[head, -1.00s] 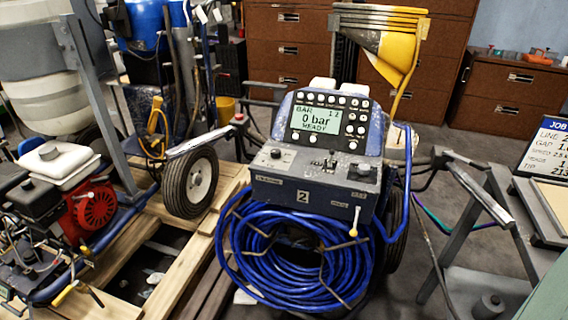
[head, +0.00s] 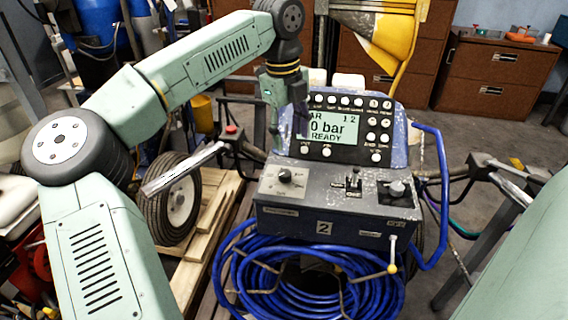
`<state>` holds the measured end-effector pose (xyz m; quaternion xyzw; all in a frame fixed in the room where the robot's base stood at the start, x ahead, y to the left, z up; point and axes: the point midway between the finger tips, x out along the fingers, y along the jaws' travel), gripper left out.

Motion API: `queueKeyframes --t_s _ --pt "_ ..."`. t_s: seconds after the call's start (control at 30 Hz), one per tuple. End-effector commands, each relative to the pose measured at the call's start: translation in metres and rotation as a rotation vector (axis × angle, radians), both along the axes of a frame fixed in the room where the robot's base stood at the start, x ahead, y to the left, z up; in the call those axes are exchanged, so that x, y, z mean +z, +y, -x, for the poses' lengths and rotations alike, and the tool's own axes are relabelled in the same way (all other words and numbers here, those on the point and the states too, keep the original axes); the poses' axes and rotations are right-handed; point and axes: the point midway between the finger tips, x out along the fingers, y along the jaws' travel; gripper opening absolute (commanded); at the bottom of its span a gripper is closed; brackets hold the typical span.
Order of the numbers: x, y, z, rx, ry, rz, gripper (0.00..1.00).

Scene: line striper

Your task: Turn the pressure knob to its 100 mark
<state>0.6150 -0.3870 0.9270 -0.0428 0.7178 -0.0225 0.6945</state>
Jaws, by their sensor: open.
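The line striper's grey control panel (head: 325,204) is in the middle of the head view. It carries a dark round knob (head: 285,176) at the left and another knob (head: 397,189) at the right. Their labels are too small to read, so I cannot tell which is the pressure knob or where its 100 mark is. The display (head: 328,133) reads 0 bar and READY, partly hidden at its left. My gripper (head: 287,139) is open and empty, pointing down in front of the display's left edge, above the left knob and apart from it.
Small levers (head: 353,183) stand between the knobs. A coiled blue hose (head: 310,285) hangs below the panel. A grey handlebar (head: 187,167) reaches out at the left, beneath my arm. A yellow hopper (head: 395,40) stands behind the display.

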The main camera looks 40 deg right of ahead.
Motion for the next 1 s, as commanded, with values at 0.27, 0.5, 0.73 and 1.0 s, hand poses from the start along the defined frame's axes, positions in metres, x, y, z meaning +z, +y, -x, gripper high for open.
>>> queueKeyframes --t_s 0.27,0.5,0.73,1.0 --pt "-0.027 0.009 -0.010 0.052 -0.032 -0.070 0.48" --pt "-0.073 0.008 -0.010 0.050 -0.030 -0.067 0.48" --pt "-0.102 0.006 -0.010 0.050 -0.031 -0.063 0.48" --pt "-0.110 0.006 -0.010 0.049 -0.032 -0.063 0.48"
